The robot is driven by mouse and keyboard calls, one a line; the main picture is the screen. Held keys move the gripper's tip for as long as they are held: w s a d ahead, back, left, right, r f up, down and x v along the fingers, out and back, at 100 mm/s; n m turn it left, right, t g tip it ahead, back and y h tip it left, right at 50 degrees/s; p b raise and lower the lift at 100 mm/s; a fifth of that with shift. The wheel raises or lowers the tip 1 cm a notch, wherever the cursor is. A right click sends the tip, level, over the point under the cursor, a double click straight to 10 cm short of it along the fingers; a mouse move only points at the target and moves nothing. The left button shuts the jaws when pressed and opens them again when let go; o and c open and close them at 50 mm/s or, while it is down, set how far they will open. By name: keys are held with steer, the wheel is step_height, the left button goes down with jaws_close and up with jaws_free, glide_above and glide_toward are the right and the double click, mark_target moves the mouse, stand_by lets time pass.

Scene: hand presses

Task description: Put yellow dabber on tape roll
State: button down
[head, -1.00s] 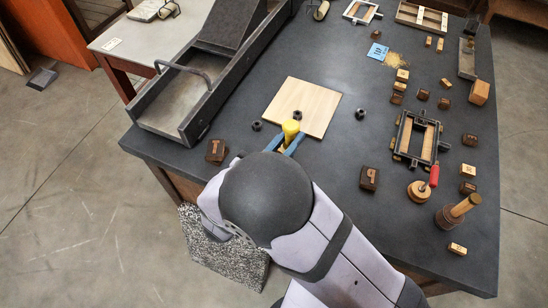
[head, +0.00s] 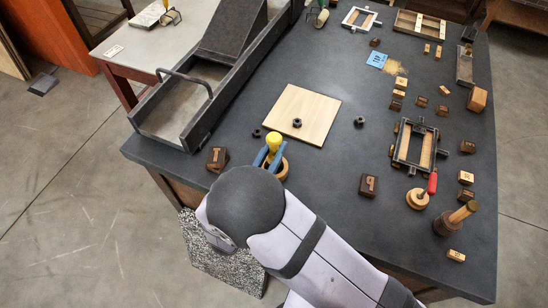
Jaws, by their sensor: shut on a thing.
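The yellow dabber (head: 274,140) is upright between the blue fingers of my gripper (head: 269,156), which is shut on it. A tan ring (head: 284,174), which looks like the tape roll, lies near the table's front edge, right under and behind the fingers. My arm hides part of the ring. The dabber's lower end is hidden by the fingers, so I cannot tell whether it touches the ring.
A pale wooden board (head: 315,105) with a dark nut (head: 297,123) lies just beyond. Another nut (head: 359,122) is to its right. A dark letter block (head: 217,158) stands left of my gripper. A second block (head: 368,185) is to the right.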

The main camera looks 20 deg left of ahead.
steer(key=shift+f+p, duration=0.45)
steer(key=shift+f, duration=1.9)
steer(key=shift+f, duration=0.15)
steer(key=c, duration=1.6)
jaws_free()
steer(key=shift+s, duration=0.1)
steer(key=s+b, duration=0.4)
steer(key=s, duration=0.7)
steer(key=shift+s, duration=0.4)
steer(key=shift+r, duration=0.25)
